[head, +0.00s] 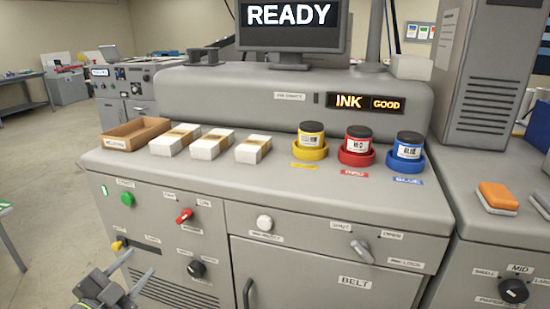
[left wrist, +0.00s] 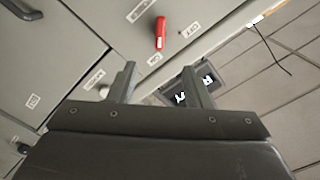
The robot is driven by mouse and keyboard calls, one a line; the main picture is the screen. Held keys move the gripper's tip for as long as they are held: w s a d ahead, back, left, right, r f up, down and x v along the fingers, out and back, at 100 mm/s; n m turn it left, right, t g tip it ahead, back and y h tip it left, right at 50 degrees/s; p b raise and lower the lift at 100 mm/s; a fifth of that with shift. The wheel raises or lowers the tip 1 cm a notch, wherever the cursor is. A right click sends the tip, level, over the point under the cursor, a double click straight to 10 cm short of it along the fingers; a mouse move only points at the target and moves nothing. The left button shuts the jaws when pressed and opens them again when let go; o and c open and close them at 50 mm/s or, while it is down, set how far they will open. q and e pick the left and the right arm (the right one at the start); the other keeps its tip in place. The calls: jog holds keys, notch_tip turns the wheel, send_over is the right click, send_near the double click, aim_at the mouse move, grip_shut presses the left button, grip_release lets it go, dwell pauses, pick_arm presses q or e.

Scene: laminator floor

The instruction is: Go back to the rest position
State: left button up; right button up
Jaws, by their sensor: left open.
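My left gripper (head: 132,280) is low at the left in the head view, in front of the machine's front panel (head: 218,236). Its two fingers are spread apart with nothing between them. In the left wrist view the open left gripper (left wrist: 160,80) shows against the panel, with a red handle (left wrist: 160,32) beyond the fingers. That red handle also shows in the head view (head: 184,215). My right gripper is in neither view.
The machine top (head: 230,180) holds a cardboard tray (head: 135,135), white packs (head: 212,144) and yellow, red and blue ink jars (head: 408,146) in matching holders. A monitor (head: 290,25) reads READY. An orange block (head: 497,196) lies at right. Open floor (head: 40,150) is at left.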

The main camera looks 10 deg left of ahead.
pick_arm(q)
jog(key=s+a+f+n+g+y, duration=0.1)
jog(key=a+f+n+g+y, duration=0.1)
jog(key=a+f, duration=0.5)
jog(key=a+f+n+g+y, duration=0.2)
jog(key=a+f+n+y, duration=0.1)
jog(key=f, duration=0.8)
jog(key=s+a+f+n+g, duration=0.15)
jog(key=s+f, duration=0.25)
jog(key=f, duration=0.4)
jog(key=s+a+f+n+g, duration=0.1)
jog(key=s+f+g, duration=0.25)
jog(key=f, duration=0.45)
jog(key=s+d+f+n+g+p, duration=0.1)
jog(key=s+d+f+g, duration=0.15)
jog(key=s+f, duration=0.4)
jog(key=s+d+f+n+g, duration=0.1)
jog(key=s+d+f, duration=0.2)
jog(key=s+f, duration=0.35)
jog(key=s+d+f+n+g+h, duration=0.1)
jog(key=s+d+f+g, duration=0.3)
jog(key=s+d+f, duration=0.8)
jog(key=s+d+h, duration=0.1)
jog(key=s+d, duration=0.2)
jog(key=d, duration=0.1)
jog(key=shift+h, duration=0.4)
jog(key=shift+o, duration=0.4)
